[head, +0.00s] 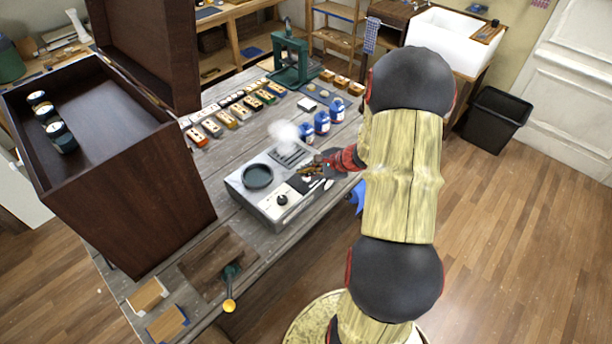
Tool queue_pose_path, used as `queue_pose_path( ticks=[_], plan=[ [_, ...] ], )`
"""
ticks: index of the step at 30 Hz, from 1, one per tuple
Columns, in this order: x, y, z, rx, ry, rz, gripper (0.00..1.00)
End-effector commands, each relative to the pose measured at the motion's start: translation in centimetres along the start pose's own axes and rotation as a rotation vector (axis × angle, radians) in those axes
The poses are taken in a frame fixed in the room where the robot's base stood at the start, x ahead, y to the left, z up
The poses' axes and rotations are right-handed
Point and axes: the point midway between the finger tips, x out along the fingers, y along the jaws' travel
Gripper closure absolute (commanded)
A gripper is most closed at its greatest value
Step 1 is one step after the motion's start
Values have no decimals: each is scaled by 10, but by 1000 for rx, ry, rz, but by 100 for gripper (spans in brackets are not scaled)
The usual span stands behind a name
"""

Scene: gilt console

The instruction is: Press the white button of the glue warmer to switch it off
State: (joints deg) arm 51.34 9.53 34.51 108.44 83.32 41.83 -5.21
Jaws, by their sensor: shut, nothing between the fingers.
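The glue warmer (240,188) is a light grey box on the workbench, with a dark round well (257,176) on its top and a black knob (282,200) on its front panel. Slots show at its back, with a pale puff like steam above them. Small white spots show on the right part of the panel; I cannot tell which is the white button. My gripper (311,169) reaches in from the right, low over the right side of the warmer. Its fingers are shut and empty. They are small here, and I cannot tell whether they touch the panel.
A dark wooden cabinet (130,200) with an open lid stands left of the warmer. Blue bottles (322,123) stand behind it, near rows of small blocks (228,119) and a green press (290,58). A brown board (215,262) lies in front.

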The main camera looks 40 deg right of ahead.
Motion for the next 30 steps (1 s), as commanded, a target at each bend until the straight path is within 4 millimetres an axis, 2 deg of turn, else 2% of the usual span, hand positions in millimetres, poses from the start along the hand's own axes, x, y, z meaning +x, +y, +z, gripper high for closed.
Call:
queue_pose_path(
  ticks=[8,25,30],
  plan=[
    [-3,-2,2,-1,0,0,100],
    [-38,-28,28,-1,0,0,100],
    [-42,-30,31,-1,0,0,100]
  ],
)
